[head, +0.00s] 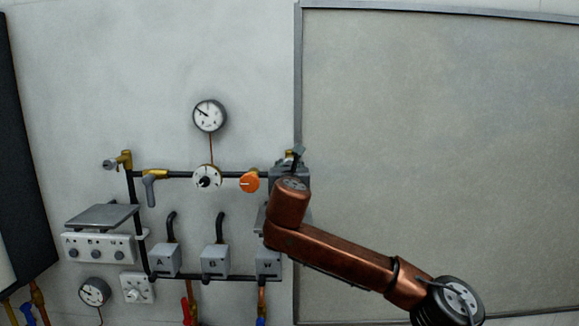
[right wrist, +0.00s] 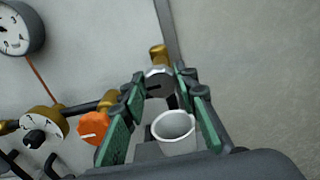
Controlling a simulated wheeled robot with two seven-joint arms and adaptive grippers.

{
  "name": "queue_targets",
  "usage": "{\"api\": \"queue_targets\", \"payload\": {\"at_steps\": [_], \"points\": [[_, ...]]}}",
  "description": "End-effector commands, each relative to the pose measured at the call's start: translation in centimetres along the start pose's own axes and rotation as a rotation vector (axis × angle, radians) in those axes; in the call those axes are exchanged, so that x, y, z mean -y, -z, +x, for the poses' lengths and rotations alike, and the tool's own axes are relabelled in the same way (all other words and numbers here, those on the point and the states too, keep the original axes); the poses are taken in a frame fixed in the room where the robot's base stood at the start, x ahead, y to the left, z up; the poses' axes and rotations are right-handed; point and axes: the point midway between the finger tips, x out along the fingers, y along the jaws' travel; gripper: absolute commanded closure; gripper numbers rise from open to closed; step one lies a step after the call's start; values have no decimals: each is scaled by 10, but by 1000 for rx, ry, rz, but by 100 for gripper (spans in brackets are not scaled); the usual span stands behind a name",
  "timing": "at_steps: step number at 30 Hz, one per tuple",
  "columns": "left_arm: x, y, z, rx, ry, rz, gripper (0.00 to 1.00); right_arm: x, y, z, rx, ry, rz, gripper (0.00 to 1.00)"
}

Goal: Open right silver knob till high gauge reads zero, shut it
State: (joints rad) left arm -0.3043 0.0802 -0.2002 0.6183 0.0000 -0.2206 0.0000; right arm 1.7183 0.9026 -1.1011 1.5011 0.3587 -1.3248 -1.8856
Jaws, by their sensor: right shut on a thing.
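The right silver knob (right wrist: 157,83) sits on a brass valve (right wrist: 158,55) at the right end of the black pipe. My right gripper (right wrist: 160,77) is shut on this knob, its green-padded fingers on either side. In the head view my right gripper (head: 291,160) hides most of the knob. The high gauge (head: 209,116) is a round white dial above the pipe, and its needle points to the upper left. Part of it shows in the right wrist view (right wrist: 14,30). A white cup (right wrist: 174,130) shows below the knob, between the fingers. My left gripper is not in view.
An orange knob (head: 249,182) and a white dial (head: 207,179) sit left of my gripper on the pipe. Another silver knob (head: 110,164) is at the pipe's left end. A lower gauge (head: 95,292) hangs at bottom left. A framed panel (head: 440,140) fills the right.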

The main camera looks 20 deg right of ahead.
Motion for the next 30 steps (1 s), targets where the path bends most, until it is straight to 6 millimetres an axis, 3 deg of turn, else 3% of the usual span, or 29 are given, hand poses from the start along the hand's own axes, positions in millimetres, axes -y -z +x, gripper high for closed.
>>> {"api": "queue_targets", "payload": {"at_steps": [7, 19, 30], "points": [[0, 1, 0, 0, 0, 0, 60, 0, -1, 0, 2, 0, 0, 97], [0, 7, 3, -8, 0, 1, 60, 0, -1, -1, 3, -1, 84, 97], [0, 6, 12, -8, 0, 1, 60, 1, 0, 0, 2, -1, 387, 97]]}}
